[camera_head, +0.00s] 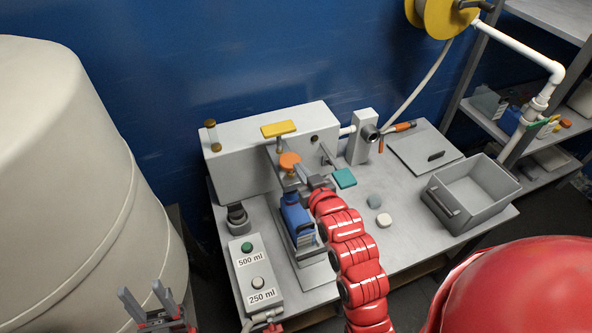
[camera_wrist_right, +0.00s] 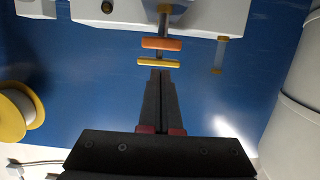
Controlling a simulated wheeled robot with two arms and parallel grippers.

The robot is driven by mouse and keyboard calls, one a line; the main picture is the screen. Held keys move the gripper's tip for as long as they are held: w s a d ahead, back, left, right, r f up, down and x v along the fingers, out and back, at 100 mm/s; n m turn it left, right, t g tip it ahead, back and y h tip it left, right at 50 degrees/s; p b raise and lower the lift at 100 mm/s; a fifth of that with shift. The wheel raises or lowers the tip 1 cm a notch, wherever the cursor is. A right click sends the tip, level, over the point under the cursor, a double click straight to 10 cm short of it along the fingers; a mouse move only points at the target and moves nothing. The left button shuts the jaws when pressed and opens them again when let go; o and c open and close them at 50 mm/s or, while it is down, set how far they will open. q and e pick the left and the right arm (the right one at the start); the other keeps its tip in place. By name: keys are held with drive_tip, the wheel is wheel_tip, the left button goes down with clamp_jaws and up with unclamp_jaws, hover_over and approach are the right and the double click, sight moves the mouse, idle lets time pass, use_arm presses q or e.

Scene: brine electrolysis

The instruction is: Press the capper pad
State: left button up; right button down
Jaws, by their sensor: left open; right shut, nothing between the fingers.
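The grey filling machine (camera_head: 245,165) carries a flat yellow pad (camera_head: 278,129) on top and an orange round knob (camera_head: 290,160) in front of it. A teal pad (camera_head: 345,178) sticks out to the right. None is labelled, so I cannot tell which is the capper pad. A blue bottle (camera_head: 297,222) stands upright below the orange knob. My right gripper (camera_head: 304,179) is shut and empty, close to the orange knob. In the right wrist view its tips (camera_wrist_right: 161,72) appear just below the yellow pad (camera_wrist_right: 158,62); contact is unclear. My left gripper (camera_head: 143,298) is open, lower left, away from the machine.
A button box (camera_head: 256,269) marked 500 ml and 250 ml stands on the front left of the table. A grey bin (camera_head: 470,190) sits at the table's right. A large pale tank (camera_head: 75,180) fills the left.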

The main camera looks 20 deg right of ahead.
drive_tip(key=p+v, duration=0.3)
drive_tip(key=v, duration=0.1)
drive_tip(key=shift+s+r+p, duration=0.15)
drive_tip(key=shift+s+p, duration=0.15)
drive_tip(key=shift+p, duration=0.1)
drive_tip(key=shift+w, duration=0.1)
